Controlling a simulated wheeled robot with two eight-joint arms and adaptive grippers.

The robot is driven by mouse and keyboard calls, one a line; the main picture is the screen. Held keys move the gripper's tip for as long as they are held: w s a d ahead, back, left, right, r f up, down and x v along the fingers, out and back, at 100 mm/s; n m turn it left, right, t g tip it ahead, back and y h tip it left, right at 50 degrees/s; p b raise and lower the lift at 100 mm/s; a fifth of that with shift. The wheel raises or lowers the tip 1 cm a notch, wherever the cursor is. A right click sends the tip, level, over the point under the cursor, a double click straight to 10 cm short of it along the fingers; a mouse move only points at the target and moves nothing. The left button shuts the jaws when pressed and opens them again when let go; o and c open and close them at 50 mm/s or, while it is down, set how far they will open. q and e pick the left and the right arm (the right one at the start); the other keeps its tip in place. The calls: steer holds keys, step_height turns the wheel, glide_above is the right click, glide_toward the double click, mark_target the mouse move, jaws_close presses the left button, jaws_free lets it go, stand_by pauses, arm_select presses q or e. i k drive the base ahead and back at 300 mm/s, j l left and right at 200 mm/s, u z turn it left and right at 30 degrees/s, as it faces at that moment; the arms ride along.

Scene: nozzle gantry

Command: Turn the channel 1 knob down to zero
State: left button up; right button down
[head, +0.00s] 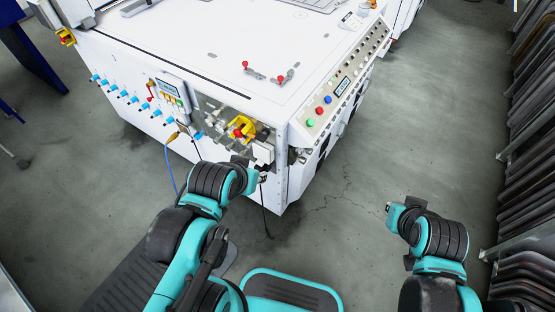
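A white machine (225,75) fills the upper middle of the head view. Its sloped control panel (338,88) carries round red, green and blue buttons and several small dark controls. I cannot read any channel labels or tell which control is the channel 1 knob. My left gripper (262,176) is at the machine's front corner, just below the recess with the yellow and red part; its fingers are too small to read and I cannot tell whether it touches anything. My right gripper (391,207) is over open floor, to the right of the machine and apart from it.
Several blue fittings (130,98) line the machine's left face, beside a small display box (172,93). A yellow and red switch (241,128) sits in the recess. A blue cable (171,170) hangs down. Dark racks (535,135) stand at right. The floor between is clear.

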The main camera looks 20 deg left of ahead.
mark_target(302, 160)
steer(key=i+u, duration=0.1)
steer(key=u, duration=0.35)
steer(key=l+u, duration=0.15)
steer(key=u, duration=0.3)
steer(key=i+l+u, duration=0.1)
steer(key=u, duration=0.35)
steer(key=l+u, duration=0.2)
steer(key=u, duration=0.25)
steer(key=l+u, duration=0.15)
steer(key=u, duration=0.3)
steer(key=l+u, duration=0.15)
steer(key=u, duration=0.3)
steer(key=k+l+u, duration=0.25)
steer(key=l+u, duration=0.15)
steer(key=l, duration=0.35)
steer(key=k+l+u, duration=0.4)
steer(key=l, duration=0.25)
steer(key=k+l+u, duration=0.4)
steer(key=l, duration=0.2)
steer(key=k+l+u, duration=0.4)
steer(key=k+l, duration=1.1)
steer(key=l, duration=0.3)
steer(key=i, duration=0.05)
